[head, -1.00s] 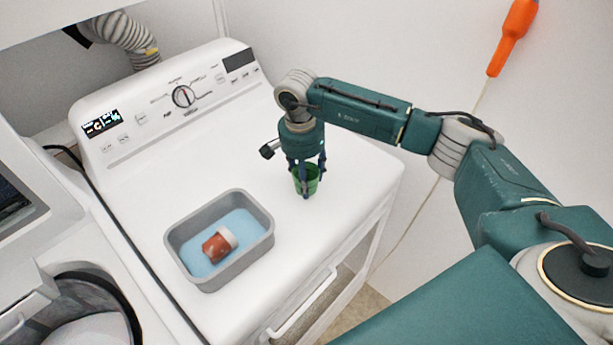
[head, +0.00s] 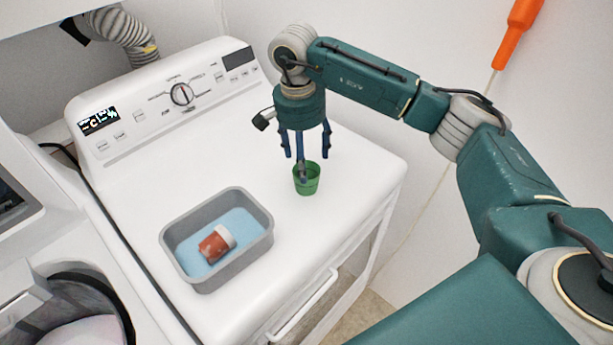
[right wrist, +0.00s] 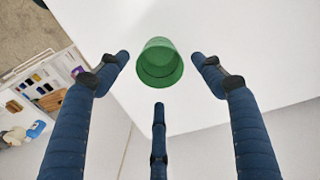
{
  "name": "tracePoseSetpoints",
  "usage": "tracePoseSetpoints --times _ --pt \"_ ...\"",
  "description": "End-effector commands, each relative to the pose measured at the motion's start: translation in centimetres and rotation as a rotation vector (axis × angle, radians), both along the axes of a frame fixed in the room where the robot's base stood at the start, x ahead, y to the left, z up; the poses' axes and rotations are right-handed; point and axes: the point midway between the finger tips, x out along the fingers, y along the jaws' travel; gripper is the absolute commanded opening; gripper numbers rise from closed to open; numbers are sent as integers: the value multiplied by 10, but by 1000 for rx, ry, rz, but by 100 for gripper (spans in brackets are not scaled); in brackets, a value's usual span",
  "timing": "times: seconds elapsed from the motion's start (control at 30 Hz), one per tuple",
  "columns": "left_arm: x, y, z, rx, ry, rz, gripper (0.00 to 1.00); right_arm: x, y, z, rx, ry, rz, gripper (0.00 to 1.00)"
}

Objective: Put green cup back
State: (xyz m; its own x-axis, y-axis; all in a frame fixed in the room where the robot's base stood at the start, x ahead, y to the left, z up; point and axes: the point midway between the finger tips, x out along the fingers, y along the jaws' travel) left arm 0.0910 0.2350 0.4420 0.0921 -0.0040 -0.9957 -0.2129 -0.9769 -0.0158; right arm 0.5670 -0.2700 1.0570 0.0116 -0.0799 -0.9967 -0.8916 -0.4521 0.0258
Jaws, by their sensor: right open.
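The green cup (head: 307,181) stands upright on the white top of the dryer-like machine, right of the grey tub. It also shows in the right wrist view (right wrist: 159,64), with its open mouth facing the camera. My right gripper (head: 304,160) is open above and just behind the cup, fingers pointing down. In the right wrist view its three blue fingers (right wrist: 160,85) are spread apart, with nothing held between them. One finger overlaps the cup's rim in the head view; I cannot tell whether it touches. My left gripper is not in view.
A grey tub (head: 262,241) with a blue bottom holds a red-and-white container (head: 216,244). The control panel (head: 165,95) rises at the back of the machine top (head: 130,195). An open washer (head: 85,300) is at lower left. Free surface surrounds the cup.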

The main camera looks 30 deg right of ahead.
Motion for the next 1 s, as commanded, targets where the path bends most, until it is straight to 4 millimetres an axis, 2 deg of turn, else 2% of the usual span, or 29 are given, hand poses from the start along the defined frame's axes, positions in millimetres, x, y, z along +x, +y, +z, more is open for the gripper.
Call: tracePoseSetpoints --times 0.03,0.2,0.3,0.47,0.87,1.0 --pt "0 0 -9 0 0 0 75 1 1 8 0 -5 1 67" --pt "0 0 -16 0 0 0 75 0 4 37 0 -2 0 67" --pt "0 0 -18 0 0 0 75 0 4 46 1 0 0 67" --pt "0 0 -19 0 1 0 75 -1 5 52 1 0 0 67" --pt "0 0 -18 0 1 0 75 -1 5 52 0 1 0 67" --pt "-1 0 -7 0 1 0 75 -1 5 64 1 0 0 67"
